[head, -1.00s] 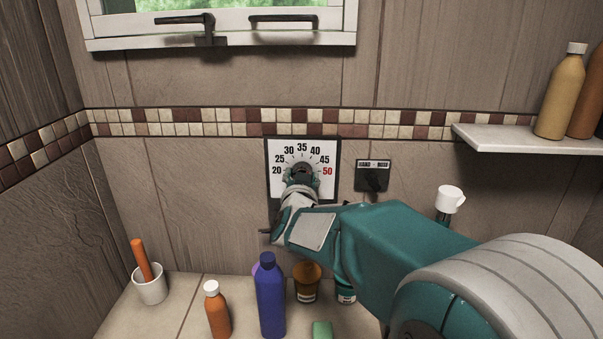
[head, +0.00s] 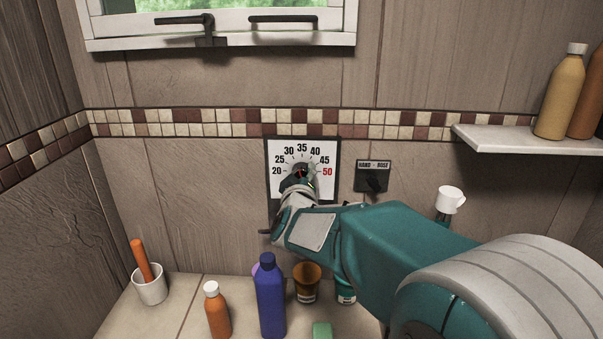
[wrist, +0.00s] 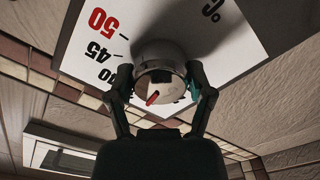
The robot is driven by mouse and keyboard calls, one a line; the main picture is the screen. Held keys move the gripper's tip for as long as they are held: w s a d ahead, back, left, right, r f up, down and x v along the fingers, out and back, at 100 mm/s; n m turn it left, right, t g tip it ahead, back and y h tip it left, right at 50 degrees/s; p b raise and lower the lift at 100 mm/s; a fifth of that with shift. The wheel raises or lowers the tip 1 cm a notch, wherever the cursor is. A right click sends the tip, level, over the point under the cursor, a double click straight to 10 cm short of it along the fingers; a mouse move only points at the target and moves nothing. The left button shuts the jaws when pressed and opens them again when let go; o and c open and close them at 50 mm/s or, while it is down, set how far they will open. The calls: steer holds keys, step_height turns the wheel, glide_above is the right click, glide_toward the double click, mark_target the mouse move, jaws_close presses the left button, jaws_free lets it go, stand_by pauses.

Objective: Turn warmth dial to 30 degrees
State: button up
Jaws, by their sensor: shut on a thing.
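The warmth dial's white scale plate (head: 329,192) is on the wall in the head view, numbered 20 to 50 with 50 in red. My gripper (head: 302,174) is in front of its middle, partly hiding the grey knob (head: 299,167). In the wrist view, the plate (wrist: 140,18) appears rotated, with 45 and 50 at the left. My gripper (wrist: 161,80) has a finger on each side of the round knob (wrist: 160,54) and is shut on it. A red mark (wrist: 153,97) shows on the knob's face. I cannot tell which number it points to.
A black switch panel (head: 372,178) is right of the dial. Below are a blue bottle (head: 270,298), an orange bottle (head: 217,313) and a white cup (head: 150,287). A shelf (head: 535,140) with bottles is at the right, the window (head: 220,30) above.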

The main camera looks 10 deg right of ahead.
steer(key=shift+r+n, duration=0.15)
steer(key=shift+n, duration=0.7)
steer(key=shift+r+n, duration=0.15)
steer(key=shift+n, duration=0.7)
steer(key=o, duration=1.1)
steer(key=shift+a, duration=0.1)
steer(key=shift+f, duration=0.15)
steer(key=shift+s, duration=0.1)
steer(key=v, duration=1.2)
steer(key=shift+a, duration=0.1)
